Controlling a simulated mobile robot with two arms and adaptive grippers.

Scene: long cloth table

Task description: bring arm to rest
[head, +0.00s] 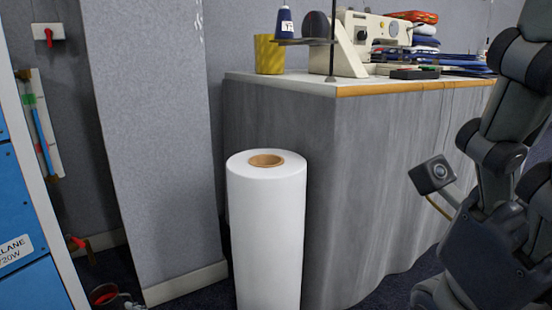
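My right arm shows at the right edge of the head view, folded, with dark grey links. A small box-shaped camera on it points out to the left, in front of the grey table cloth. No fingers of my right gripper show in this view. My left arm and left gripper are out of view.
A long table with a grey cloth (390,165) stands ahead, bearing a sewing machine (354,42), a yellow pot (269,55) and folded fabrics (455,62). A white roll (266,225) stands upright at its near corner. Blue drawers (25,225) are at left.

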